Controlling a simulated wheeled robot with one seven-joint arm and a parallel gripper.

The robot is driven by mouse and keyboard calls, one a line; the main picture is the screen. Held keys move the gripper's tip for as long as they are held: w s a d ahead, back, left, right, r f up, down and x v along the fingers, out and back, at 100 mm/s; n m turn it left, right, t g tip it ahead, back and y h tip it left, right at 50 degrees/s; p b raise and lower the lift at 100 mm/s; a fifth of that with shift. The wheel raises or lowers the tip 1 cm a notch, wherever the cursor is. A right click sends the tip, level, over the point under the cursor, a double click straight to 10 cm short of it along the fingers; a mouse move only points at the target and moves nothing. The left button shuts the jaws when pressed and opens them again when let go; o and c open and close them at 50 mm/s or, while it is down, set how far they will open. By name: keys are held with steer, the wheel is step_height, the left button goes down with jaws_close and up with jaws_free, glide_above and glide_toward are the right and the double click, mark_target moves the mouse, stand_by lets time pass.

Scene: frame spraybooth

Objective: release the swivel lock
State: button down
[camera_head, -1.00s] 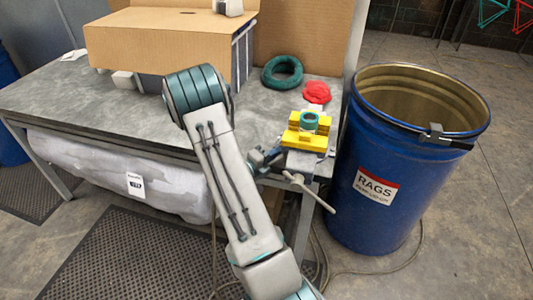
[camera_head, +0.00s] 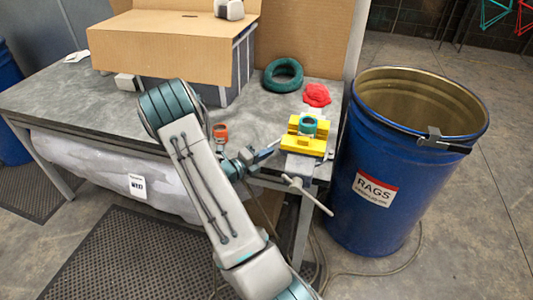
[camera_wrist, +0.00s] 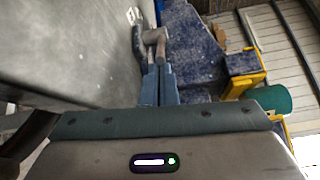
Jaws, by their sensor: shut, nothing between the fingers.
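The vise (camera_head: 300,160) stands at the right front corner of the bench, with yellow jaw pads (camera_head: 303,145) and a teal cylinder (camera_head: 308,125) between them. In the wrist view, the speckled blue vise body (camera_wrist: 198,50) and the teal cylinder (camera_wrist: 272,99) are at the right. A small grey lever with a rounded knob, seemingly the swivel lock (camera_wrist: 153,36), sits beside the vise base. My gripper (camera_wrist: 158,68) is shut and empty, its fingertips right at this lever; I cannot tell whether they touch. In the head view my gripper (camera_head: 272,149) is just left of the vise.
A blue rags drum (camera_head: 375,190) stands right of the bench. The vise's bar handle (camera_head: 306,196) juts out in front. An orange cup-like object (camera_head: 220,132), a red cloth (camera_head: 317,95), a green coil (camera_head: 283,75) and a cardboard box (camera_head: 165,47) are on the bench.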

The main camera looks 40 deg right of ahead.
steer(key=w+a+p, duration=0.2)
steer(key=w+a, duration=0.1)
steer(key=a, duration=0.6)
steer(key=shift+a+r+p, duration=0.2)
steer(key=shift+r+p, duration=0.1)
steer(key=shift+f+b, duration=0.15)
steer(key=shift+b, duration=0.55)
steer(key=s+f+n+t+h+b, duration=0.1)
steer(key=s+t+b, duration=0.3)
steer(key=s+b, duration=0.6)
steer(key=shift+d+f+n+b, duration=0.4)
steer(key=shift+n+b, duration=0.5)
steer(key=shift+b, duration=5.7)
steer(key=shift+d+r+p, duration=0.1)
steer(key=shift+p, duration=0.2)
